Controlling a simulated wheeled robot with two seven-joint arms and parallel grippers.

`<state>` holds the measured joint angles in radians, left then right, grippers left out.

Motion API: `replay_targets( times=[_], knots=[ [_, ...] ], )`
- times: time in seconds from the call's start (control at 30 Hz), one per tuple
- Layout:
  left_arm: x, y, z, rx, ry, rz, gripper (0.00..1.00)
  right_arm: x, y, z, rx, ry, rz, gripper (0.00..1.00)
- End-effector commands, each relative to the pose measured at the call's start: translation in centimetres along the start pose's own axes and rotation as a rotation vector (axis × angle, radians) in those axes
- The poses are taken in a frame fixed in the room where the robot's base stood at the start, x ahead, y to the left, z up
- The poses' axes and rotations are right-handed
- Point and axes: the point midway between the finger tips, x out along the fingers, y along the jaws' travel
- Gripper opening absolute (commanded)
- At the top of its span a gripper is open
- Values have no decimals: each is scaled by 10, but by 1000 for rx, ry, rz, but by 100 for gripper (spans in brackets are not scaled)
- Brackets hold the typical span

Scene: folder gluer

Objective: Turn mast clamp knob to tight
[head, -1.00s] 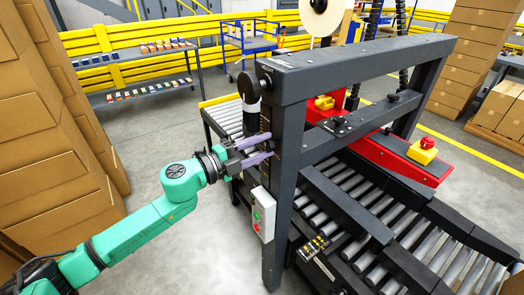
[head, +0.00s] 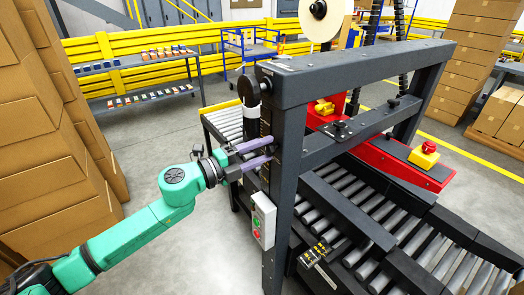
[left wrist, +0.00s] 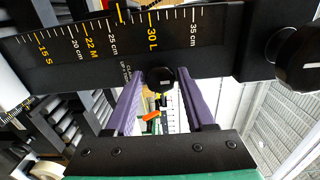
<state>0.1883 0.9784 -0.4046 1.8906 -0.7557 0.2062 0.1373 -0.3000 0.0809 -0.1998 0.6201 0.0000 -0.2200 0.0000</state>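The mast (left wrist: 75,48) with its size scale in cm and S, M, L marks crosses the left wrist view. A round black knob (left wrist: 160,79) sits on it near the 30 L mark; I take this for the mast clamp knob. My left gripper (left wrist: 160,84) is open, with one purple finger on each side of this knob and a gap visible to each finger. In the head view my left gripper (head: 272,148) reaches the near face of the machine's left post (head: 287,185); the knob is hidden there. An orange piece (left wrist: 152,116) shows beyond the knob. My right gripper is out of view.
A second, larger black knob (left wrist: 300,68) is at the right of the wrist view. In the head view a control box (head: 263,220) hangs below the gripper. Stacked cartons (head: 45,150) stand at the left; a roller bed (head: 345,215) lies to the right.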

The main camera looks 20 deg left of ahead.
Motion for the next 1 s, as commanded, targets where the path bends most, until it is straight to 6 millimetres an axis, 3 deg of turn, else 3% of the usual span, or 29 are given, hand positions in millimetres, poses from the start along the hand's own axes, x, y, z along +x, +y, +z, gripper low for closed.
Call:
replay_targets(
  times=[0.47,0.83,1.0],
  knots=[
    [-6,3,1,-4,-2,0,75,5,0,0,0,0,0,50],
    [-58,7,-1,-4,0,5,75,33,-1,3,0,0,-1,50],
    [-83,4,0,-8,0,2,75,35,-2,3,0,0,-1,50]
  ],
)
